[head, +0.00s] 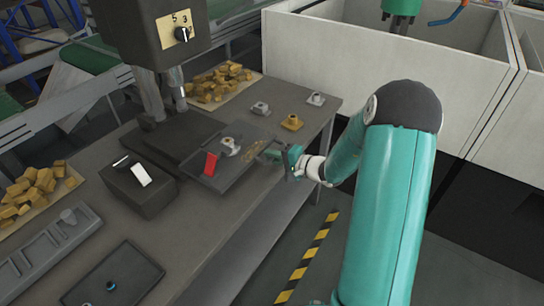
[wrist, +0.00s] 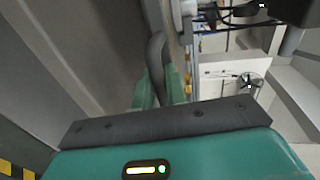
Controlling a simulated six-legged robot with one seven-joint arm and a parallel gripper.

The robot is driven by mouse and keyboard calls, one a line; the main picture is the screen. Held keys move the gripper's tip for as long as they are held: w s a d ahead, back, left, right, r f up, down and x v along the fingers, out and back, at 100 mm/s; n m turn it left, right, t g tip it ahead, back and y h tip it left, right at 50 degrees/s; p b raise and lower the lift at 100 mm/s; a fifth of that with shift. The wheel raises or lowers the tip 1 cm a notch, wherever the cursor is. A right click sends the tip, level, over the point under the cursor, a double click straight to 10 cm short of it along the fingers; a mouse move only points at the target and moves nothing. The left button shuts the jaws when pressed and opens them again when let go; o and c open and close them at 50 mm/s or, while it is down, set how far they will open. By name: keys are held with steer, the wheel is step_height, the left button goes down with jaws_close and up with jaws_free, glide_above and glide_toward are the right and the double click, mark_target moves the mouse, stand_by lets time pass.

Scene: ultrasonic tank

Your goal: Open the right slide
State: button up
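The right slide appears to be the dark flat tray (head: 205,184) on the bench, right of the machine's base. A red lever (head: 210,163) and a small metal part (head: 229,147) are on it. My gripper (head: 277,156) is at the right edge of this tray, above the bench's front side. In the wrist view, a dark curved bar (wrist: 157,62), which looks like a handle, runs down between my two teal fingers (wrist: 160,92). The fingers lie close on both sides of the bar. Whether they press on it is not clear.
A dark box with a white lever (head: 141,175) stands left of the tray. A grey machine head (head: 155,35) hangs above. The floor with a striped strip (head: 306,258) is clear.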

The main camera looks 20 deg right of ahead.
steer(key=o, duration=0.4)
steer(key=shift+c, duration=0.2)
steer(key=v, duration=1.3)
steer(key=shift+s+d, duration=0.2)
steer(key=shift+s, duration=0.1)
steer(key=shift+r, duration=0.1)
